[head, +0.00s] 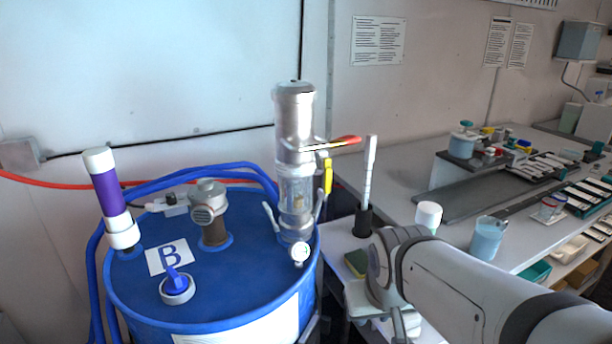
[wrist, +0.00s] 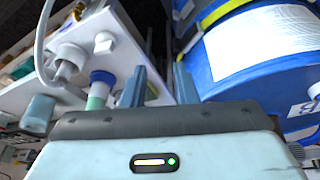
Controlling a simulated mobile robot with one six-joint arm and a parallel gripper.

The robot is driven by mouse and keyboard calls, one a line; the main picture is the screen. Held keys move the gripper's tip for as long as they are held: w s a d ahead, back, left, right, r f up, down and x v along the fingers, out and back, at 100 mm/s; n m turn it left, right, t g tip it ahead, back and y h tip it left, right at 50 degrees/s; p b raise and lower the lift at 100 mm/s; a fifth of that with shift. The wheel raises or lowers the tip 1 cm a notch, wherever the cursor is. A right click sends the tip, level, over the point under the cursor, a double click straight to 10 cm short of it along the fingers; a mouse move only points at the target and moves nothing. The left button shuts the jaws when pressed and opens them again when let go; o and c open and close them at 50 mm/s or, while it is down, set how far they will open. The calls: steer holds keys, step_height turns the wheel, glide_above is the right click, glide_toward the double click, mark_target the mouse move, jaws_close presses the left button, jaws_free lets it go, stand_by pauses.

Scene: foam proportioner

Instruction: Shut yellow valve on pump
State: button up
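The pump (head: 296,190) is a grey and clear upright cylinder on top of a blue drum (head: 215,305) marked B. The yellow valve handle (head: 327,177) is on the right side of the pump and hangs roughly vertical. A red-orange lever (head: 343,141) sticks out to the right just above it. My gripper (wrist: 161,85) has its two fingers apart with nothing between them. In the head view my arm is at the lower right, below and to the right of the valve, apart from it. The valve is not visible in the wrist view.
A purple and white cylinder (head: 108,197) and a grey fitting (head: 208,203) stand on the drum. Right of the pump, a pale stick stands in a black holder (head: 363,220), near a sponge (head: 356,262) and white-capped bottle (head: 428,215). A cluttered bench (head: 400,172) lies beyond.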

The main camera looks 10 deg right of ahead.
steer(key=w+d+r+t+h+b, duration=0.15)
steer(key=w+t, duration=0.25)
steer(key=w, duration=0.5)
steer(key=w+d+r+t+b, duration=0.1)
steer(key=w+d+r+t, duration=0.15)
steer(key=w, duration=0.65)
steer(key=n+t+y+b, duration=0.3)
steer(key=n+t+y, duration=0.1)
steer(key=t+y, duration=0.35)
glide_toward(328, 179)
steer(key=w, duration=0.3)
steer(key=shift+g, duration=0.5)
steer(key=x, duration=0.5)
steer(key=r+p+x, duration=0.1)
steer(key=x, duration=0.1)
steer(key=shift+w+a, duration=0.2)
steer(key=shift+a, duration=0.2)
steer(key=shift+c, duration=0.4)
jaws_close()
steer(key=shift+a+f, duration=0.1)
